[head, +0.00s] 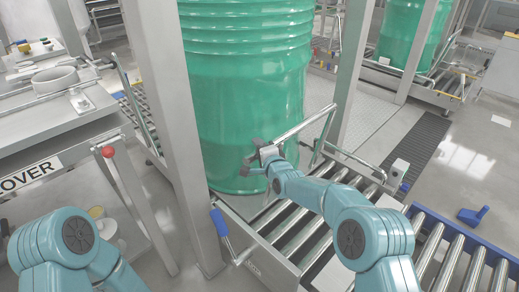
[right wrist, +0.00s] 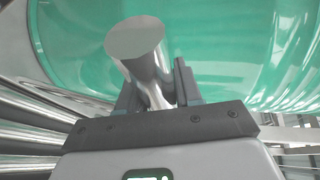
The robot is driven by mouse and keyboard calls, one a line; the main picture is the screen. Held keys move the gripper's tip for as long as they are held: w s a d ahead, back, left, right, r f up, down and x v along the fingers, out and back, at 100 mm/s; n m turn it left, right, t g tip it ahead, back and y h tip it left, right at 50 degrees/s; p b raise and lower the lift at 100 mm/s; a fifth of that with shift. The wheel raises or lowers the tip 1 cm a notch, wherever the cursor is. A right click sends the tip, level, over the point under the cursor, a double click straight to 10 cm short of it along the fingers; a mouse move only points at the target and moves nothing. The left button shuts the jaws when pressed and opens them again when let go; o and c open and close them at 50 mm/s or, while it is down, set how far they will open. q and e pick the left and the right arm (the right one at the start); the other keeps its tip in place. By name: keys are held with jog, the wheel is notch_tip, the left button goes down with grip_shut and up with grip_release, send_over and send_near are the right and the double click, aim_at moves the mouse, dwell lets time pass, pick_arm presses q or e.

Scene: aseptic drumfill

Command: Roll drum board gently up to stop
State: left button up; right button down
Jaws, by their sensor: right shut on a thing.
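A large green drum (head: 250,90) stands upright between grey posts, behind the roller conveyor (head: 300,225). A thin grey board edge (head: 262,213) shows under its near side; the drum hides most of the board. My right gripper (head: 256,160) is at the drum's lower front, shut on a shiny metal bar (head: 305,124). In the right wrist view the bar's round end (right wrist: 137,38) stands between the fingers (right wrist: 160,85), with the green drum wall (right wrist: 230,50) close behind. Whether gripper and drum touch is unclear. I cannot pick out the stop for certain. My left gripper is out of view.
A grey post (head: 165,120) stands left of the drum. A blue-handled lever (head: 220,222) is at the conveyor's left side, and a grey box (head: 398,172) at its right. A bench (head: 60,135) with a red-knobbed lever (head: 108,152) is at left. A second green drum (head: 412,35) stands behind.

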jog(key=shift+r, duration=0.1)
jog(key=c, duration=0.8)
grip_release()
jog(key=shift+c, duration=0.2)
jog(key=shift+s+d, duration=0.1)
jog(key=shift+s, duration=0.05)
jog(key=p+v, duration=0.3)
jog(key=v, duration=1.3)
jog(key=shift+p, duration=0.3)
dwell(0.4)
dwell(0.5)
